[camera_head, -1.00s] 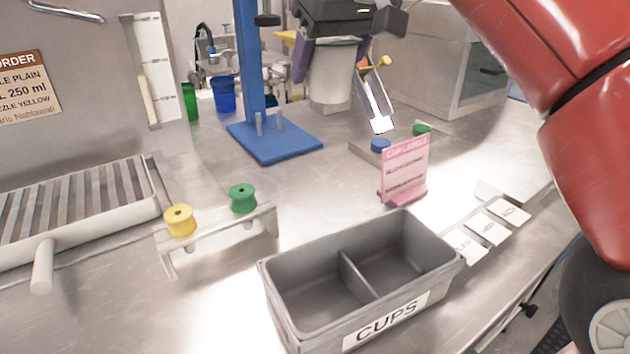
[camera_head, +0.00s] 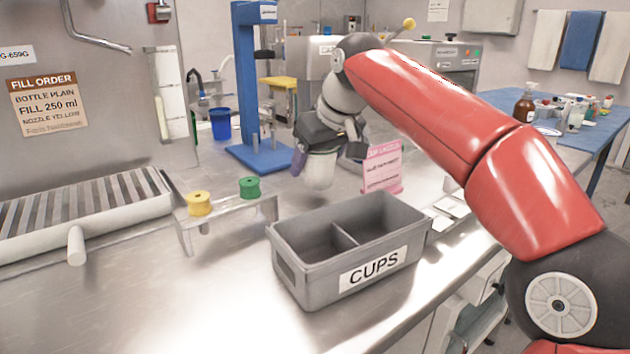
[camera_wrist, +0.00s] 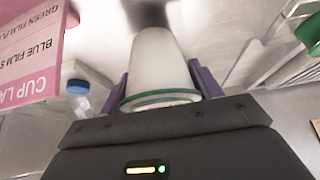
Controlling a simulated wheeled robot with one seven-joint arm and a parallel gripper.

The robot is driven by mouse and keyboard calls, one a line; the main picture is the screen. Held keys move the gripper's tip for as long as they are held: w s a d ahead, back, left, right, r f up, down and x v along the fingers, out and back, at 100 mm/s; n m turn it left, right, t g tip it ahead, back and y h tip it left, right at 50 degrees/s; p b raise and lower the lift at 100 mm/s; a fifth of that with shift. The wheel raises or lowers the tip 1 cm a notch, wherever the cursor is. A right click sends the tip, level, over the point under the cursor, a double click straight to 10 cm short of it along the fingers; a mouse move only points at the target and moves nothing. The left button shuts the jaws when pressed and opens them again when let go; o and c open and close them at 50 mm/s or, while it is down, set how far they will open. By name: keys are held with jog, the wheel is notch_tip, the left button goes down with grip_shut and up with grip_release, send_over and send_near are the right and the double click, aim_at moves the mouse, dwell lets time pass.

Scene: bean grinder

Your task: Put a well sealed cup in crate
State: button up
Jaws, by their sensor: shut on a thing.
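A whitish cup (camera_head: 318,171) hangs in my gripper (camera_head: 326,156), behind the crate and left of the pink sign. In the wrist view the purple fingers of my gripper (camera_wrist: 161,80) are shut on both sides of the cup (camera_wrist: 156,57). A green ring (camera_wrist: 160,98) runs along the cup's near end; how tightly it is sealed cannot be told. The grey crate (camera_head: 308,278) marked CUPS stands on the steel bench, its divider (camera_head: 343,237) making two compartments. Both look empty, though part of the floor is hidden. The cup is outside the crate.
The pink label sign (camera_head: 382,166) stands just behind the crate; it also shows in the wrist view (camera_wrist: 28,50). A rack (camera_head: 228,212) with a yellow and a green spool is at left. A blue stand (camera_head: 248,85) rises behind. White cards (camera_head: 450,207) lie at right.

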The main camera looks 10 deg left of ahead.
jog(key=shift+f+b, duration=0.5)
jog(key=shift+f, duration=0.65)
jog(key=o, duration=1.4)
